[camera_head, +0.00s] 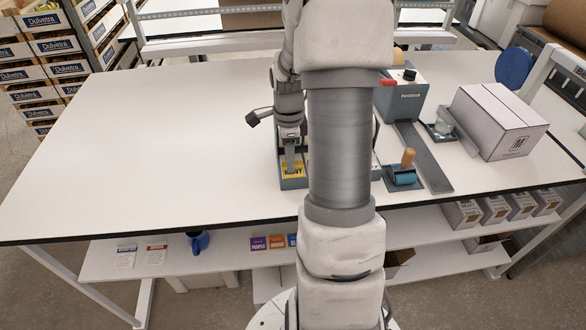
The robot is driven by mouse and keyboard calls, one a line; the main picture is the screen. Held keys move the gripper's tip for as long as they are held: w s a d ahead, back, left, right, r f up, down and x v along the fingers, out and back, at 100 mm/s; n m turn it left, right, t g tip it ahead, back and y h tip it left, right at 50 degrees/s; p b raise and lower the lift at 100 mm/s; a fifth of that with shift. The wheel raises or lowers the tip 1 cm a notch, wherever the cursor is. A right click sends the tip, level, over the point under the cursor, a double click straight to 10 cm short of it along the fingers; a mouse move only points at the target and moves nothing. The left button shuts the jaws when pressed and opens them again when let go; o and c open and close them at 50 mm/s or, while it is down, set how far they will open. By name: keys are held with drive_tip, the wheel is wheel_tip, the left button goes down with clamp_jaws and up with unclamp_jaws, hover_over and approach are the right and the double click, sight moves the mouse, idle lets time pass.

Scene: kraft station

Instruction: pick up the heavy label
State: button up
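A yellow label (291,172) with dark marks lies in a small grey tray (293,184) on the white table, left of my arm. Its print is too small to read, so I cannot tell for sure that it is the heavy label. My gripper (291,168) points down right over the yellow label, at or just above it. The fingers are small and partly merged with the tray in view, so their opening and any contact are unclear. My arm hides the right part of the tray area.
Right of my arm are a blue roller with a wooden handle (404,176), a grey device (402,98) and a closed white carton (491,122). The left half of the white table (150,150) is clear. A lower shelf (220,262) holds cards and small boxes. Crates (50,60) are stacked at the back left.

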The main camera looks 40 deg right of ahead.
clamp_jaws()
drive_tip(key=shift+r, duration=0.1)
